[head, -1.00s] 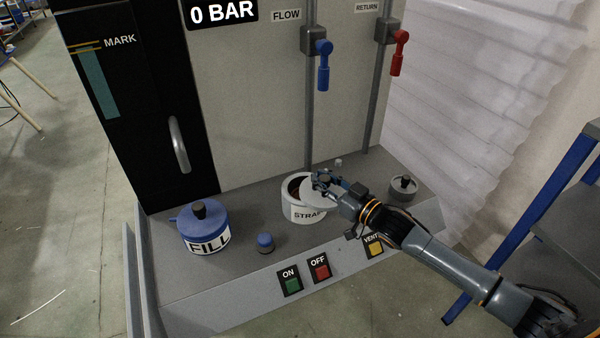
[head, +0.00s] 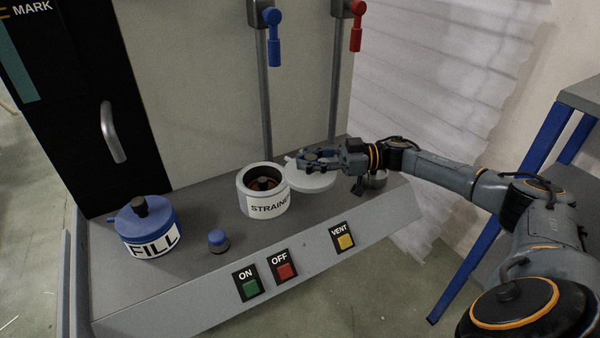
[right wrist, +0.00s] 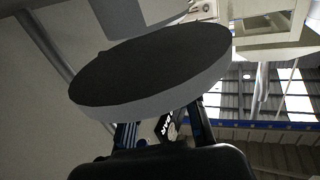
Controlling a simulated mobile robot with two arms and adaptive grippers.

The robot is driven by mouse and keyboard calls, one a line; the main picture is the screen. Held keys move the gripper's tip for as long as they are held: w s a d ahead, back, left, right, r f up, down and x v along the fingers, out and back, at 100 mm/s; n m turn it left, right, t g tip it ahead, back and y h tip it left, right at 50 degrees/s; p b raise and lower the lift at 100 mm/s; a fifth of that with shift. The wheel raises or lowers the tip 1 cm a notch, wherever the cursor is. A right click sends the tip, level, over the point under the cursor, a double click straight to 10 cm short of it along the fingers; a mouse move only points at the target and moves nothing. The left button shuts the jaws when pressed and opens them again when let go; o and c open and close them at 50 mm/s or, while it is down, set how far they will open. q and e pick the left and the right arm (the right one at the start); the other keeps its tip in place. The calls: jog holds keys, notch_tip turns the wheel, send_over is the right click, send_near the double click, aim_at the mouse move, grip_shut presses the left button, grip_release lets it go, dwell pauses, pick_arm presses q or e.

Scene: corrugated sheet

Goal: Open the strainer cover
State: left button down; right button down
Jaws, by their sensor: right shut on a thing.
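The white strainer pot (head: 267,205) stands on the grey bench with its mouth open, and brownish contents show inside. Its pale round cover (head: 312,181) is off the mouth, to the right of the pot. My right gripper (head: 308,158) is shut on the cover from above; the exact grip point is partly hidden by the fingers. In the right wrist view the cover (right wrist: 150,72) shows its dark face and light rim in front of the fingers. My left gripper is not in view.
The blue FILL pot (head: 150,228) and a small blue-topped knob (head: 218,241) stand to the left. ON, OFF and VENT buttons (head: 344,241) line the front slope. Blue (head: 272,38) and red valve handles (head: 356,38) hang above.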

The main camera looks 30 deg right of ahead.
jog(key=shift+d+f+n+g+y+b, duration=0.25)
jog(key=shift+d+n+g+y+b, duration=0.25)
jog(key=shift+g, duration=0.5)
jog(key=c, duration=1.5)
grip_release()
jog(key=o, duration=0.5)
jog(key=shift+s+d+r, duration=0.15)
jog(key=shift+s+d, duration=0.05)
jog(key=shift+s, duration=0.05)
jog(key=shift+w, duration=0.1)
jog(key=v, duration=1.2)
